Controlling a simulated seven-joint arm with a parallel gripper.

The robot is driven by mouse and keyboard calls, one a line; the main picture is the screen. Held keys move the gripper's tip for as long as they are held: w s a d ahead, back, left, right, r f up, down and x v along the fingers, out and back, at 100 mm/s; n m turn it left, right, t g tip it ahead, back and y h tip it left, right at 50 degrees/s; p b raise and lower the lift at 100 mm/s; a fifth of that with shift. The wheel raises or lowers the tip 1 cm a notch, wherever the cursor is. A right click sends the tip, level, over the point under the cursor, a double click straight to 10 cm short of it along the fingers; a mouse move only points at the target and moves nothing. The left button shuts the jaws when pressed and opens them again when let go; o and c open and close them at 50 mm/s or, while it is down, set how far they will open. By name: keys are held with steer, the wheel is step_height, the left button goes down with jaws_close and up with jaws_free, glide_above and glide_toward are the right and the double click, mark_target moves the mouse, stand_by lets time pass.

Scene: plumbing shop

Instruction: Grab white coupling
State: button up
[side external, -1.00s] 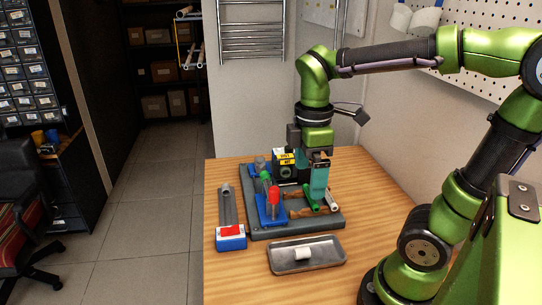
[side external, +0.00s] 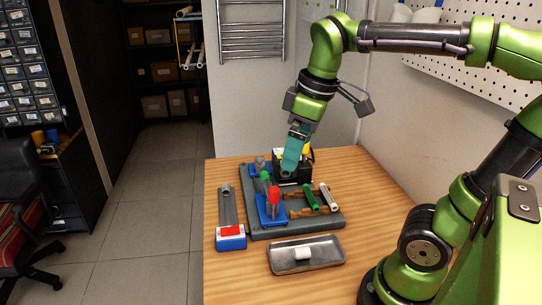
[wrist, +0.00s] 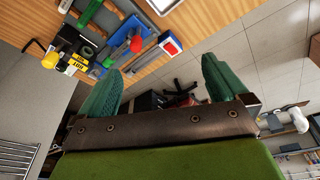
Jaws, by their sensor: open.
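The white coupling (side external: 303,253) is a short white cylinder lying in a shallow grey metal tray (side external: 327,264) at the front of the wooden table. My gripper (side external: 289,170), with teal fingers, is tilted in the air over the back of the grey fixture board, well behind and above the tray. In the wrist view my gripper (wrist: 162,66) has its two fingers wide apart with nothing between them.
A grey bar with a blue-and-red end (side external: 231,238) lies left. The table right of the board is clear.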

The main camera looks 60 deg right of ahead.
mark_target(302, 249)
steer(key=a+f+m+t, duration=0.1)
steer(key=m, duration=0.1)
steer(key=s+a+f+m+t+y, duration=0.1)
steer(key=f+m+t, duration=0.1)
steer(key=a+f+m+t, duration=0.1)
steer(key=m, duration=0.2)
steer(key=shift+s+f, duration=0.25)
steer(key=shift+s, duration=0.05)
steer(key=shift+s+a+f+t+y, duration=0.1)
steer(key=shift+s+f+t+y, duration=0.05)
steer(key=shift+s+t+y, duration=0.15)
steer(key=shift+c, duration=0.8)
steer(key=shift+r, duration=0.2)
steer(key=c, duration=0.4)
steer(key=shift+c, duration=0.2)
steer(key=shift+f, duration=0.1)
